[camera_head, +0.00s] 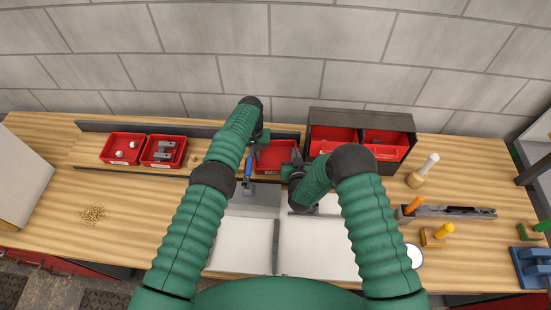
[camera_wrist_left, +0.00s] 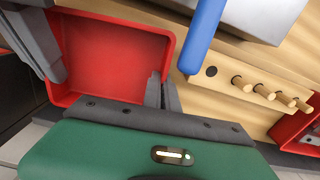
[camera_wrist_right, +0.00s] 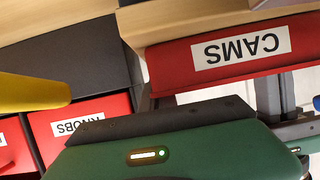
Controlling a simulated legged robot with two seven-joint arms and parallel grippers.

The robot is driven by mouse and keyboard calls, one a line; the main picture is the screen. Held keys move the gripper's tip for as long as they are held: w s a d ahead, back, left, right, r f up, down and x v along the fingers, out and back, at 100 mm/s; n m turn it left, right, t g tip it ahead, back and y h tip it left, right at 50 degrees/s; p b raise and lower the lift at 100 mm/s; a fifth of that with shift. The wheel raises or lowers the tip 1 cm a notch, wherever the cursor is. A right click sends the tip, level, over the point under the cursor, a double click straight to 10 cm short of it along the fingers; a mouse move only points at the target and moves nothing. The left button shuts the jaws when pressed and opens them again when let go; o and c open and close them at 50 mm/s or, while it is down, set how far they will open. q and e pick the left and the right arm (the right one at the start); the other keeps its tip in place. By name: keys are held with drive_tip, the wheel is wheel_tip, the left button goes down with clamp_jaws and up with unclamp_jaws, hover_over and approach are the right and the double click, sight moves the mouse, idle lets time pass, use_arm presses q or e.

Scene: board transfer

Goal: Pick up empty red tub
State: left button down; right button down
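The empty red tub (camera_head: 273,157) is at the middle back of the bench, between my two grippers. The left wrist view shows its bare red inside (camera_wrist_left: 112,55); the right wrist view shows its wall with a CAMS label (camera_wrist_right: 200,72). My left gripper (camera_head: 256,152) is at the tub's left side, its fingers (camera_wrist_left: 162,90) close together astride the wall. My right gripper (camera_head: 296,158) is at the right side, its fingers (camera_wrist_right: 153,98) close together at that wall. Whether the tub is raised off the bench I cannot tell.
A dark rack (camera_head: 361,118) with red tubs stands just right. Two filled red tubs, one with balls (camera_head: 121,148) and one with grey parts (camera_head: 163,151), sit left. A blue-handled tool (camera_head: 248,163) and a wooden peg block (camera_wrist_left: 226,82) are close to my left gripper.

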use_arm(q)
drive_tip(key=shift+a, duration=0.2)
use_arm(e)
drive_tip(key=shift+a, duration=0.25)
use_arm(q)
drive_tip(key=shift+d, duration=0.15)
use_arm(e)
drive_tip(key=shift+d, duration=0.1)
